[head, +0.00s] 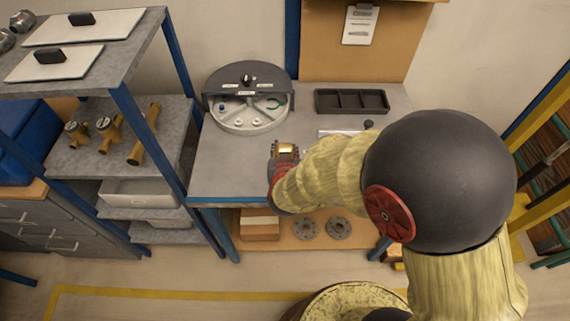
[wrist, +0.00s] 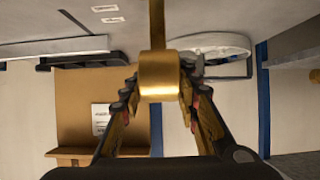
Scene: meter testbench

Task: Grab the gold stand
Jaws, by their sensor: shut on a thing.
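The gold stand (wrist: 160,74) shows in the middle of the wrist view, with a wide band at its lower end and a narrow stem running up out of the picture. My gripper (wrist: 159,88) has a finger on each side of the band and is shut on it. In the head view a small part of the gold stand (head: 287,148) shows at my gripper (head: 284,156), over the front part of the grey bench (head: 225,172). My arm hides much of this area, and I cannot tell whether the stand touches the bench.
A round grey test device (head: 247,98) stands at the bench's back left. A black compartment tray (head: 351,101) lies at the back right. A metal rod with a dark knob (head: 368,124) is partly behind my arm. Left is a shelf rack (head: 150,60) with brass meters (head: 108,132).

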